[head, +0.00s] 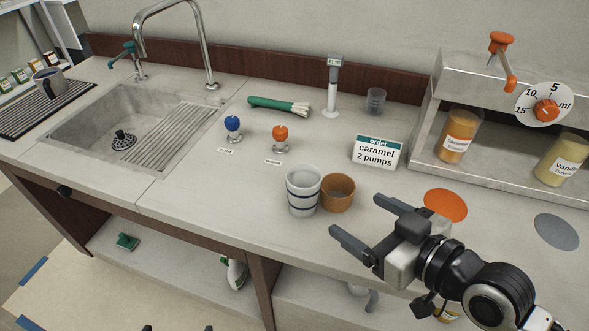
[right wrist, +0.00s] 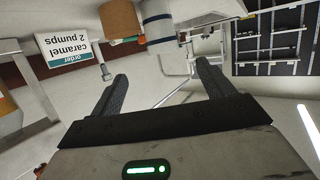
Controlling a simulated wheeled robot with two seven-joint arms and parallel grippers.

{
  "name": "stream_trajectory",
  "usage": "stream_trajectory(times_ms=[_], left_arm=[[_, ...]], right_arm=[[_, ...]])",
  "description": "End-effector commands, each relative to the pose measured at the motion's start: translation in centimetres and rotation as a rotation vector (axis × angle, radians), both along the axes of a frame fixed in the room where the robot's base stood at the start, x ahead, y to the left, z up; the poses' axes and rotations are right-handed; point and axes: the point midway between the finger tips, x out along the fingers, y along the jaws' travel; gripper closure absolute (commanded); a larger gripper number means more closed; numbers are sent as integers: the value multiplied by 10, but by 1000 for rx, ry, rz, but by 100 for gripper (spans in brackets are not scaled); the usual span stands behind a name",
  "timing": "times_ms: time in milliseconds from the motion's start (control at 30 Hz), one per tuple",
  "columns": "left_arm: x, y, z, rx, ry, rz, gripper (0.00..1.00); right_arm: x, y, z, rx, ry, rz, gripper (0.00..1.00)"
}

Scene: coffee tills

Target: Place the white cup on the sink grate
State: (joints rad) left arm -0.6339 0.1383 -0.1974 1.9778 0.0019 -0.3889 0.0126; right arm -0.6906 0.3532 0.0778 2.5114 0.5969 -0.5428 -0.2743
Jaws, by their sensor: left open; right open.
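The white cup (head: 303,197) with dark bands stands upright on the counter, beside a brown-orange cup (head: 338,197). In the right wrist view the white cup (right wrist: 158,27) is upside down near the top edge. The sink grate (head: 170,137) is the ribbed right part of the sink, and it is bare. My right gripper (head: 358,216) is open and empty, to the right of and nearer than the two cups, apart from them. Its fingers also show in the right wrist view (right wrist: 161,72). Only two dark fingertips of my left gripper (head: 179,328) show at the bottom edge, spread apart.
A blue-knobbed tamper (head: 233,128) and an orange-knobbed one (head: 280,138) stand between the white cup and grate. An order sign (head: 377,151) stands behind the cups. The faucet (head: 190,40) arches over the sink's back edge.

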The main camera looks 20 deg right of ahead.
Motion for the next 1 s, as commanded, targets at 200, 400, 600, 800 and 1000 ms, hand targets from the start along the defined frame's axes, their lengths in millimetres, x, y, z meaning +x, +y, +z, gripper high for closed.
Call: stream_trajectory(times_ms=[200, 400, 600, 800, 1000], left_arm=[[-9, -3, -28, -7, 27, -5, 1], [-11, -13, -44, -32, 25, -17, 1], [-9, -13, -25, -29, 11, -25, 1], [-10, -11, -27, -21, 14, -27, 1], [-9, -10, -26, -17, 15, -27, 1]], right_arm=[[23, 9, -12, 4, -9, -2, 20], [48, 19, -23, 4, -8, -2, 20], [81, 33, -27, 5, 1, -3, 20], [94, 39, -32, 2, 1, -2, 20], [115, 50, -40, 6, 1, -2, 20]])
